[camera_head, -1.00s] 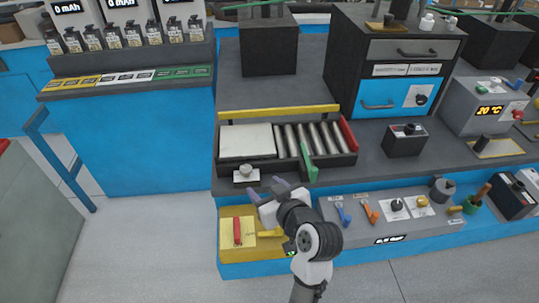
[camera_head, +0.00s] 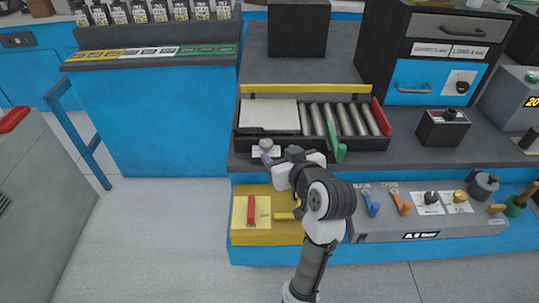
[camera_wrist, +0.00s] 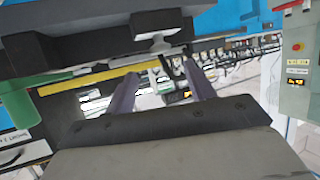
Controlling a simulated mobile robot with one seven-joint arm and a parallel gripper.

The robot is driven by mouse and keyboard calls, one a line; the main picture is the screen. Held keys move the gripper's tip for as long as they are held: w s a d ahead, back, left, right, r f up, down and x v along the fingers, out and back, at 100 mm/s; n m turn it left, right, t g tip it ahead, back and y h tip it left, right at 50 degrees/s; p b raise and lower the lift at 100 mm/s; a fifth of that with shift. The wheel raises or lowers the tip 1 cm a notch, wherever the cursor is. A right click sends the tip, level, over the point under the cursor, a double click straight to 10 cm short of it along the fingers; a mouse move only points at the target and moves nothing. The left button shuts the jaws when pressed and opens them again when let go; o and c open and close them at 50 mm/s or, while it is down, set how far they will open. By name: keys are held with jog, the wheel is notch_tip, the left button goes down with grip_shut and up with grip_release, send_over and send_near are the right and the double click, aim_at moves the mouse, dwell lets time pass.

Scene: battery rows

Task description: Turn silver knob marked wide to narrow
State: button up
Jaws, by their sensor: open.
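The silver knob (camera_head: 265,145) sits on a small white label plate at the front left of the roller tray, on the dark counter. The label's writing is too small to read. My gripper (camera_head: 279,156) is right beside the knob, at its lower right; in the head view I cannot tell whether a finger touches it. In the wrist view my two purple fingers (camera_wrist: 163,90) are spread apart with nothing gripped between them. A pale knob-like shape (camera_wrist: 160,43) shows beyond and above the gap between them, under a dark block.
The roller tray (camera_head: 237,138) has a pale plate, metal rollers, a green lever (camera_head: 336,145) and a red end piece (camera_head: 382,117). A yellow box (camera_head: 240,238) with a red handle is below. A grey panel (camera_head: 385,234) with other knobs is at right.

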aim_at(268, 145)
jog(key=p+x, duration=0.1)
jog(key=x, duration=0.6)
jog(key=shift+w+a+f, duration=0.15)
jog(key=shift+w+a, duration=0.05)
jog(key=shift+w, duration=0.05)
jog(key=c, duration=0.9)
jog(key=shift+c, duration=0.2)
